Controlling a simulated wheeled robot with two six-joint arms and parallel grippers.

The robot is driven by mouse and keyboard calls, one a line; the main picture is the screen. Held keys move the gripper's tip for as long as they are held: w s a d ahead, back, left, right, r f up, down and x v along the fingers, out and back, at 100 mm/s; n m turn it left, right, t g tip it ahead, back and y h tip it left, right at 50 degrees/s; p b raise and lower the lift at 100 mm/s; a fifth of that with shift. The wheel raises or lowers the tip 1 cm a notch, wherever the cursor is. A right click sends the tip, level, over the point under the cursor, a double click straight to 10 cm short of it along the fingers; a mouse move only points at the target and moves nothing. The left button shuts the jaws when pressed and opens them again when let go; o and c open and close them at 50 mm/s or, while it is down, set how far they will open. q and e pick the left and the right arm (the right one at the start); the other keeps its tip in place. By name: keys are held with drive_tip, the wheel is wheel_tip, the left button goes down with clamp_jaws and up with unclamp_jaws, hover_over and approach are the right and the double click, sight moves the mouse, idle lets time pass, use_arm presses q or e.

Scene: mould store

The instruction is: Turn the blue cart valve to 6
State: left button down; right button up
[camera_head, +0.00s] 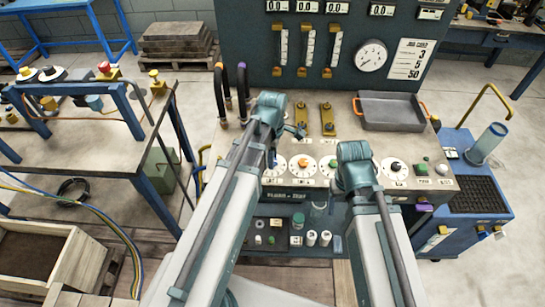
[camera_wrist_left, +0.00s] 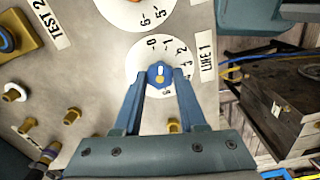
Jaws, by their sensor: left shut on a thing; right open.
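A blue valve knob (camera_wrist_left: 160,75) sits on a white numbered dial (camera_wrist_left: 142,50) beside a label reading LINE 1. My left gripper (camera_wrist_left: 160,84) is shut on the knob, one finger on each side. A pale mark shows on the knob's face, but I cannot tell exactly which number it points at. In the head view my left gripper (camera_head: 272,156) is at the left end of the dial row and hides most of its dial (camera_head: 281,163). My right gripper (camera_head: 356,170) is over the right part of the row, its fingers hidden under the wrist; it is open.
Other dials stand in the row, one with an orange knob (camera_head: 303,162) and one with a black knob (camera_head: 396,166). A grey tray (camera_head: 391,111) and brass fittings (camera_head: 328,120) lie behind. A gauge panel (camera_head: 345,25) rises at the back. A blue cart (camera_head: 470,228) stands right.

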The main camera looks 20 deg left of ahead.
use_arm(q)
drive_tip(key=m, duration=0.4)
drive_tip(key=shift+m, duration=0.4)
drive_tip(key=m, duration=0.3)
drive_tip(key=shift+m, duration=0.3)
drive_tip(key=m, duration=1.2)
drive_tip(key=shift+m, duration=0.3)
drive_tip(key=m, duration=0.3)
drive_tip(key=shift+m, duration=0.4)
drive_tip(key=m, duration=0.3)
drive_tip(key=shift+m, duration=2.1)
